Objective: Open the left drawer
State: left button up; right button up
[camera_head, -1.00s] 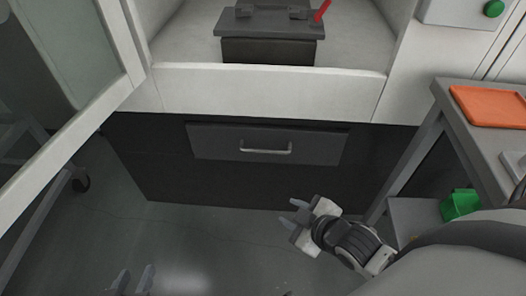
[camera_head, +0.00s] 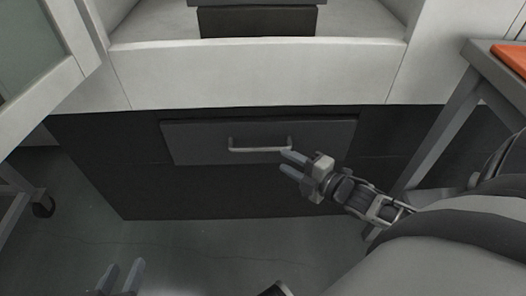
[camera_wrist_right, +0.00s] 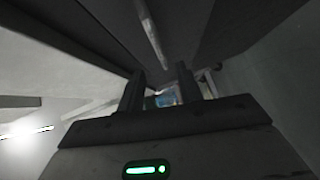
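A dark grey drawer (camera_head: 200,145) is closed, flush in the black cabinet base. Its silver bar handle (camera_head: 260,150) is across the middle of its front. My right gripper (camera_head: 288,164) is open and empty, its fingertips close to the handle's right end. I cannot tell whether they touch it. In the right wrist view the handle (camera_wrist_right: 150,32) shows as a pale bar beyond the two spread fingers (camera_wrist_right: 160,85), not between them. My left gripper (camera_head: 121,279) is open and empty at the bottom left, low and away from the drawer.
A white ledge (camera_head: 260,75) is above the drawer, with a dark box (camera_head: 257,22) on it. An open glass-paned door (camera_head: 45,60) hangs at the left. A grey table (camera_head: 450,110) with an orange tray (camera_head: 513,60) stands at the right. Floor in front is clear.

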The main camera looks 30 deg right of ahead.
aim_at(263, 149)
jog(key=b+x, duration=0.2)
jog(key=x, duration=0.6)
jog(key=shift+f, duration=0.15)
jog(key=shift+w+a, duration=0.15)
jog(key=shift+w, duration=0.4)
pick_arm(q)
jog(key=shift+d+r+t+h, duration=0.2)
jog(key=shift+r+t, duration=0.15)
jog(key=shift+r, duration=0.1)
jog(key=shift+d+r+t+h, duration=0.2)
jog(key=shift+r+t, duration=0.15)
jog(key=shift+r, duration=0.1)
pick_arm(e)
grip_shut()
